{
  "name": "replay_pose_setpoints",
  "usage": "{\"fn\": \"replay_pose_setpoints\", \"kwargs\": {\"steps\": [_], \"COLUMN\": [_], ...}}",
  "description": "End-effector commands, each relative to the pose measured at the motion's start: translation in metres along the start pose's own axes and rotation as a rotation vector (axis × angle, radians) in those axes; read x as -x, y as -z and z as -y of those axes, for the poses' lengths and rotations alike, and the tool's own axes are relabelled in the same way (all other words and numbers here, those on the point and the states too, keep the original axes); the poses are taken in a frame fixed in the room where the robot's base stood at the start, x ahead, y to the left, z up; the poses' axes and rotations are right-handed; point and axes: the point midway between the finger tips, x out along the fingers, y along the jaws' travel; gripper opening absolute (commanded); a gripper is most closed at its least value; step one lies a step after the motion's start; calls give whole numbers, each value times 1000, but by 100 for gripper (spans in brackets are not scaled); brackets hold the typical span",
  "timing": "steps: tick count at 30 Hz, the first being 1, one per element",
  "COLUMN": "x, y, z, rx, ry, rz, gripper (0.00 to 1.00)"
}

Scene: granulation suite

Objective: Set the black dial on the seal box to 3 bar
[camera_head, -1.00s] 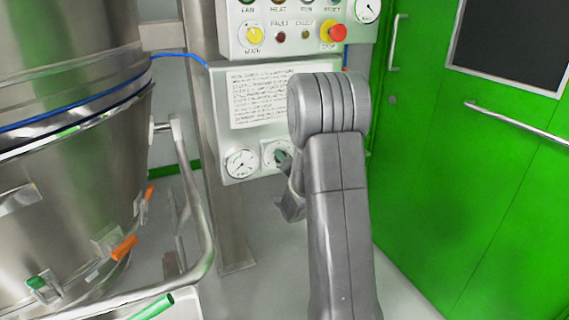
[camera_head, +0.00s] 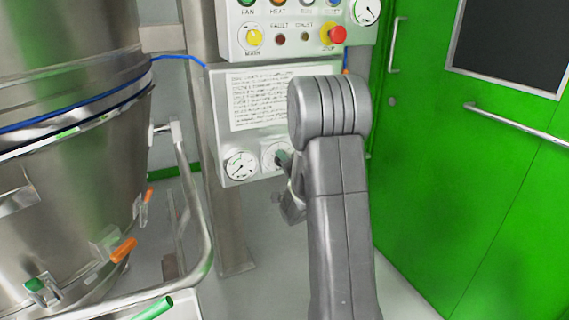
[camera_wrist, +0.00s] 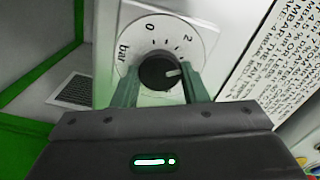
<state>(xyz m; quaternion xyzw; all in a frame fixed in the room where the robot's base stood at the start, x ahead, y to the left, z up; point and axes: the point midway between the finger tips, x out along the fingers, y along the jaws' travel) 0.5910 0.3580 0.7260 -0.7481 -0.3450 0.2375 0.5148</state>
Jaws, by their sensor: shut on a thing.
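The black dial (camera_wrist: 158,73) sits on a round white scale marked 0, 2 and "bar" in the wrist view. Its white pointer line points right and slightly up in that view, past the 2 mark; the number there is hidden by a finger. My gripper (camera_wrist: 158,82) is shut on the dial, with one green finger on each side. The seal box (camera_head: 222,120) is the white box on the post in the head view. My gripper (camera_head: 283,158) is at its lower right dial plate, and my arm hides part of the box.
A pressure gauge (camera_head: 240,166) is left of the dial on the box. A control panel (camera_head: 290,38) with a yellow knob and red stop button is above. A steel vessel (camera_head: 70,150) stands left, and a green door (camera_head: 450,180) is right.

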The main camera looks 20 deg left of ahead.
Motion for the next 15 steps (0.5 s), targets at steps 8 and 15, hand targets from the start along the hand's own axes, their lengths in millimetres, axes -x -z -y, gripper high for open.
{"fn": "replay_pose_setpoints", "kwargs": {"steps": [8,15], "x": [0,2], "y": [0,0], "z": [0,0], "rx": [1,1], "ry": [1,0], "rz": [-1,0], "gripper": [61,61]}}
